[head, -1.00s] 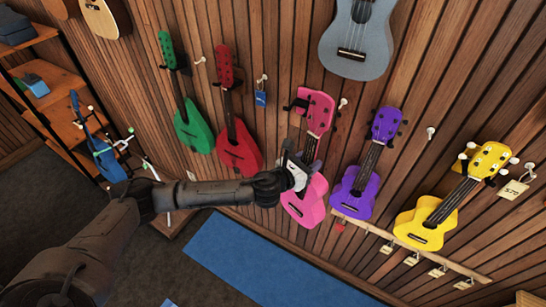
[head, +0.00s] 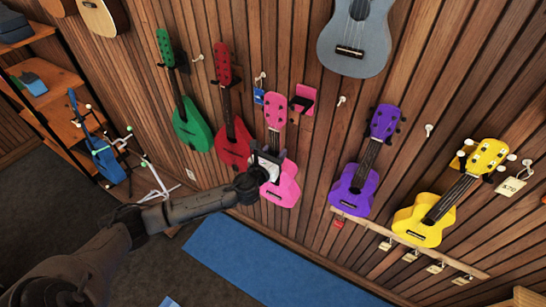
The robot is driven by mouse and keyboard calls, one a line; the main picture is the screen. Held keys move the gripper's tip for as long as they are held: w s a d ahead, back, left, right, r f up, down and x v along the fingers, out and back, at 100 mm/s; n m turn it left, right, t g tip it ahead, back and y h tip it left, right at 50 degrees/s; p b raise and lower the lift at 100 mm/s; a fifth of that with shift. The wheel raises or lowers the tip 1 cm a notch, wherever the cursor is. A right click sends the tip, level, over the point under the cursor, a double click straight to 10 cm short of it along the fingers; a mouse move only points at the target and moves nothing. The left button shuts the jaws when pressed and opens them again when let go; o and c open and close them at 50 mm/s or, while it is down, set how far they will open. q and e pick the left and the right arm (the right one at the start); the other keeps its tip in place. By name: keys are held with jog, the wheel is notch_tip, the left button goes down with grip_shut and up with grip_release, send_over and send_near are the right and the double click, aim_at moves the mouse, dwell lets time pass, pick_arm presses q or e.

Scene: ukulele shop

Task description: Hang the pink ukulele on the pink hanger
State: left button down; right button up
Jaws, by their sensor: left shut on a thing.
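The pink ukulele (head: 283,190) is upright in front of the wood-slat wall, its headstock (head: 268,108) at the top. My left gripper (head: 271,163) is shut on it around the lower neck, where the neck meets the body. The gripper hides part of the neck and upper body. The pink hanger (head: 304,97) is on the wall to the upper right of the headstock. The ukulele appears apart from it, and the hanger is empty. My right gripper is not in view.
The red ukulele (head: 234,145) hangs close on the left, with a green one (head: 193,130) beyond it. A purple ukulele (head: 354,187) and a yellow one (head: 424,217) hang to the right. A blue tag (head: 258,97) is near the pink headstock. A blue mat (head: 255,265) lies below.

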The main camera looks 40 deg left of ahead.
pick_arm(q)
jog(key=shift+b+x, duration=0.7)
jog(key=shift+x, duration=0.95)
jog(key=b+x, duration=0.2)
jog(key=x, duration=0.3)
jog(key=shift+w+f, duration=0.1)
jog(key=shift+f, duration=0.05)
jog(key=shift+w, duration=0.25)
jog(key=shift+w+a, duration=0.1)
jog(key=shift+w, duration=0.05)
jog(key=shift+b+x, duration=1.05)
jog(key=shift+x, duration=1.5)
